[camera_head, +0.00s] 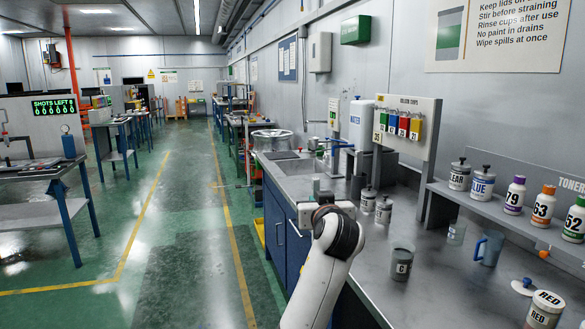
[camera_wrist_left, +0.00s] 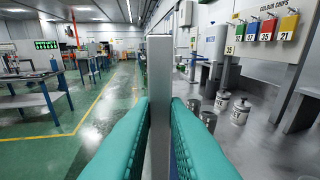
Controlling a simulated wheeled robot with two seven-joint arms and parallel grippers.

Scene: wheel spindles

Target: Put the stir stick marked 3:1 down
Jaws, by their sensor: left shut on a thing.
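In the left wrist view my left gripper (camera_wrist_left: 158,130) has its teal finger pads closed on a flat grey stir stick (camera_wrist_left: 158,75). The stick stands upright between the pads, and no 3:1 mark can be read on the side I see. In the head view the left gripper (camera_head: 322,206) is at the end of the white arm, above the front edge of the bench near the sink end. The stick is mostly hidden there by the wrist. My right gripper is in neither view.
The grey bench (camera_head: 400,285) runs along the right wall. On it are a cup marked 6 (camera_head: 402,264), two lidded cans (camera_head: 383,210), a blue jug (camera_head: 488,248) and a RED can (camera_head: 544,310). A colour chips board (camera_head: 428,145) stands behind. Bare bench top surrounds the marked cup.

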